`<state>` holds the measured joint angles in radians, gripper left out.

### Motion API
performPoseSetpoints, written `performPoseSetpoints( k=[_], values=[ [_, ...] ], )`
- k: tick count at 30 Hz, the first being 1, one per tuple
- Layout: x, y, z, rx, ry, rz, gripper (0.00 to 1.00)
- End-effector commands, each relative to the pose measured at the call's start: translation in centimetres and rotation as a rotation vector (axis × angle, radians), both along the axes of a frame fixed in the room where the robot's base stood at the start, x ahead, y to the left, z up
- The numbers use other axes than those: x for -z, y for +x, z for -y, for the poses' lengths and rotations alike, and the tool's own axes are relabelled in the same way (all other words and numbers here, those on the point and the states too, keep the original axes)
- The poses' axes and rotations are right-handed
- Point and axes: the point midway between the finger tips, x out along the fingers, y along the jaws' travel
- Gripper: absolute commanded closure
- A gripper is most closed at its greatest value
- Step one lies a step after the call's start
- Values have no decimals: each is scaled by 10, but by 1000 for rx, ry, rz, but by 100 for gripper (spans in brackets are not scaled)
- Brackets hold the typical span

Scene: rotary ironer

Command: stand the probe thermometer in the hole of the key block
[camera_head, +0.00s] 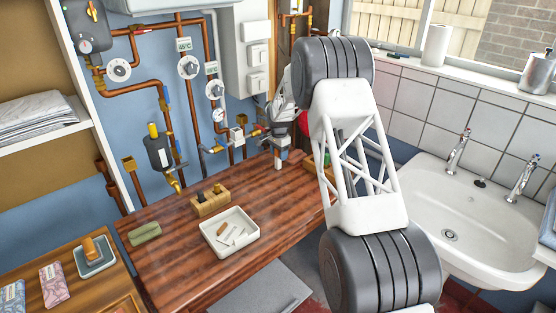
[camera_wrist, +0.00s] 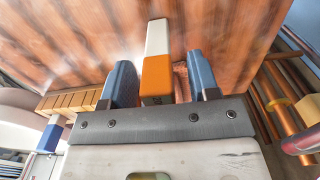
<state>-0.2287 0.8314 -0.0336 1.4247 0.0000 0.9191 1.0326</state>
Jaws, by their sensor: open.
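My gripper (camera_wrist: 160,85) is over the back of the wooden worktop, with its blue fingers open. An orange and white bar (camera_wrist: 156,70), likely the probe thermometer, shows between the fingers in the wrist view, with a gap on each side. In the head view only a small pale tip (camera_head: 278,164) shows below my gripper (camera_head: 281,154); I cannot tell whether it is the bar. A tan wooden block (camera_head: 210,203) with dark pieces on top stands left of my gripper, behind a white tray; it may be the key block. Its hole cannot be made out.
The white tray (camera_head: 251,254) holds several small pieces. A green item (camera_head: 145,233) lies at the worktop's left. Another wooden block (camera_head: 312,166) is partly hidden behind my arm; a slatted wooden piece (camera_wrist: 68,103) shows in the wrist view. Copper pipes (camera_head: 178,90) line the back wall.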

Motion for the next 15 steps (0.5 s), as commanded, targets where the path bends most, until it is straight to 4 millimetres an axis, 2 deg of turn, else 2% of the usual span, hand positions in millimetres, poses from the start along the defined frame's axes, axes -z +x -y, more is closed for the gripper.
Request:
performPoseSetpoints(
  k=[10,15],
  values=[
    [0,0,0,0,0,0,46],
    [0,0,0,0,0,0,72]
  ],
)
